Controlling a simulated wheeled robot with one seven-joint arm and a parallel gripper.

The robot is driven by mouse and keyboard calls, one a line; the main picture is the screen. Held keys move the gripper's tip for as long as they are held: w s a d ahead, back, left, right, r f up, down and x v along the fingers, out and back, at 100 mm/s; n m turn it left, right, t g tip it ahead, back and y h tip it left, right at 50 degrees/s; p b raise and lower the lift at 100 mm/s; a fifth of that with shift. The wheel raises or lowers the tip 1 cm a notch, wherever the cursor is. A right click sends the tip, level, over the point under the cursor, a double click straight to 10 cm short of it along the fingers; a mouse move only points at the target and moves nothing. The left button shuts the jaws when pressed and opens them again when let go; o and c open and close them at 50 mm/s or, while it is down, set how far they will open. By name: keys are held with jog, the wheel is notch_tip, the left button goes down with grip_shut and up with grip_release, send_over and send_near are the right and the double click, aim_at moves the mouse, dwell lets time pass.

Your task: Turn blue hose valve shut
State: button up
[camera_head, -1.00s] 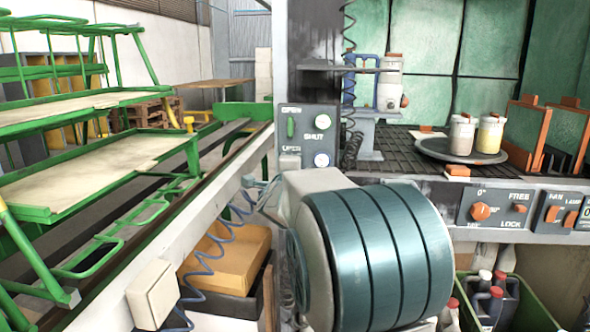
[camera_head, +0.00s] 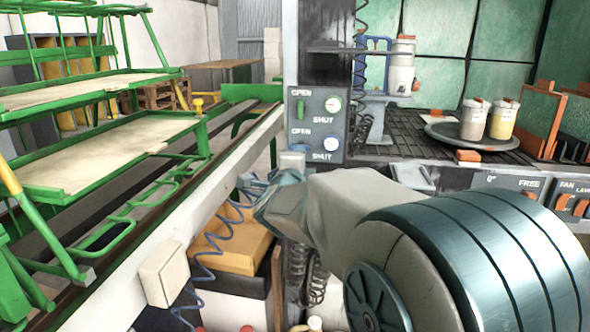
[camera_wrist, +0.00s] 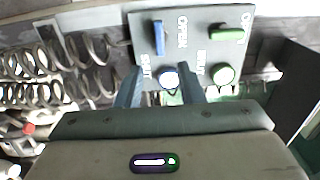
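The grey valve panel (camera_head: 317,125) is on the column in the head view, marked OPEN and SHUT. In the wrist view it shows turned sideways, with a blue lever (camera_wrist: 159,38), a green lever (camera_wrist: 226,34), a blue-rimmed white round piece (camera_wrist: 168,79) and a green-rimmed one (camera_wrist: 223,74). The blue lever lies across the direction of the green one. My gripper (camera_wrist: 158,74) is open, its two fingers parted toward the panel's lower edge, with the blue-rimmed piece seen between them. Nothing is held. Whether a finger touches the panel cannot be told.
Coiled springs (camera_wrist: 60,60) lie left of the panel in the wrist view. A blue coiled hose (camera_head: 205,260) hangs below the rail. Green racks (camera_head: 110,150) stand at left. A round tray with two jars (camera_head: 488,120) sits on the bench at right.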

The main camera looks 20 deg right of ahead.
jog(key=shift+p+v, duration=0.3)
jog(key=shift+v, duration=2.4)
jog(key=s+a+r+n+g+y+p, duration=0.2)
jog(key=a+n+y+p, duration=0.35)
jog(key=n+p, duration=0.2)
jog(key=s+a+r+n+g+y+p, duration=0.1)
jog(key=s+a+r+n+y+p, duration=0.15)
jog(key=a+n+y+p, duration=0.4)
jog(key=s+n+g+h+p, duration=0.2)
jog(key=s+n+g+p, duration=0.7)
jog(key=s, duration=0.8)
jog(key=shift+s+n, duration=0.3)
jog(key=shift+n, duration=0.5)
